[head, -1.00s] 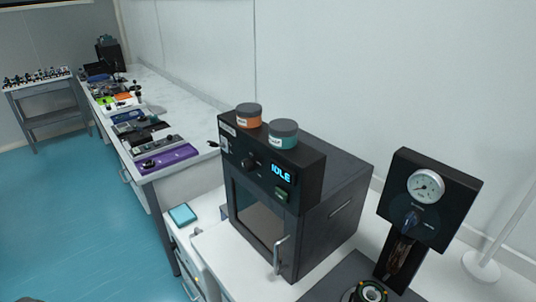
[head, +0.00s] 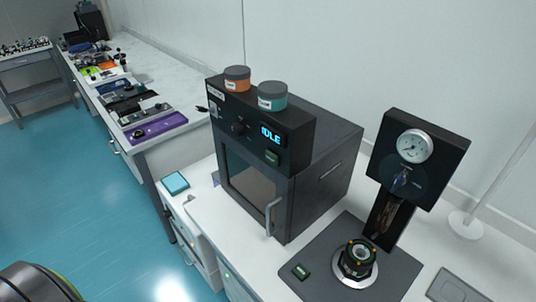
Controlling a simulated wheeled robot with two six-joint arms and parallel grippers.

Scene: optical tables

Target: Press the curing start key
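A black curing oven (head: 325,170) stands on the white bench in the middle of the head view. Its front panel has a lit blue display (head: 271,135) reading "IDLE", a dark knob (head: 238,128) to the left, and a small green key (head: 272,157) below the display. The oven door (head: 250,184), with a window and a metal handle, looks closed. Neither of my grippers is identifiable in the view. A dark rounded part at the bottom left corner is too cut off to identify.
Orange (head: 237,79) and teal (head: 272,96) lidded jars stand on the oven. Right of it is a gauge unit (head: 417,158) with a round fixture (head: 356,262) on a dark plate bearing another small green key (head: 301,271). A teal pad (head: 175,183) lies left of the oven.

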